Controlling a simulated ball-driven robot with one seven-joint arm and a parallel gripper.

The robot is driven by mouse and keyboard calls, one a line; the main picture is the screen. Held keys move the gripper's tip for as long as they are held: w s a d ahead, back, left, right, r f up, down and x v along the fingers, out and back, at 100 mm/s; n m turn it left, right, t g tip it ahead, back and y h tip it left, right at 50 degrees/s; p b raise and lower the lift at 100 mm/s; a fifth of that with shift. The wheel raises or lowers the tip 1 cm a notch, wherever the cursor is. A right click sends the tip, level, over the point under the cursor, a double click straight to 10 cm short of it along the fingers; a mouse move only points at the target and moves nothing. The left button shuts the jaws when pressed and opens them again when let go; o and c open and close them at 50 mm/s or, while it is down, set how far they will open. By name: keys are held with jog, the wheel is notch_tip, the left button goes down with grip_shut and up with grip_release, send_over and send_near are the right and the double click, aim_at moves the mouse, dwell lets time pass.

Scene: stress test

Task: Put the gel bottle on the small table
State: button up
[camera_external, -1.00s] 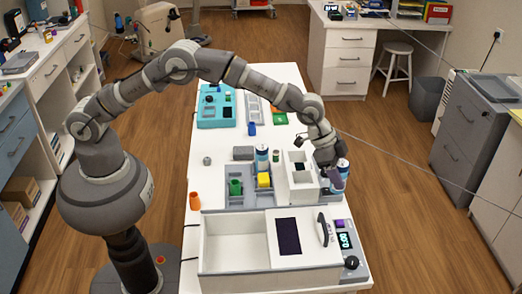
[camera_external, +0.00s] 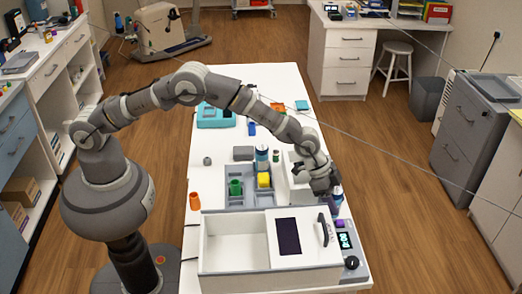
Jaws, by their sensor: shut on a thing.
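My gripper (camera_external: 332,190) is low over the right edge of the long white table, pointing down. It is shut on a small dark blue bottle (camera_external: 336,204), likely the gel bottle, whose label is too small to read. The fingers hide part of it, and I cannot tell whether its base touches anything. A white stool (camera_external: 398,48) stands at the back right.
Just in front of my gripper are a white open-topped box with a lidded right part (camera_external: 230,265) and a device with a lit display (camera_external: 345,240). The grey organiser (camera_external: 235,202) holds a green cup and yellow block. An orange cup (camera_external: 194,201) stands left.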

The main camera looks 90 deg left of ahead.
jog(key=shift+f, duration=0.15)
jog(key=o, duration=1.1)
jog(key=shift+r, duration=0.35)
jog(key=p+v, duration=0.2)
jog(key=v, duration=0.9)
jog(key=shift+s+a+r+p, duration=0.2)
jog(key=shift+r+p, duration=0.1)
jog(key=shift+p, duration=0.1)
jog(key=shift+r, duration=0.1)
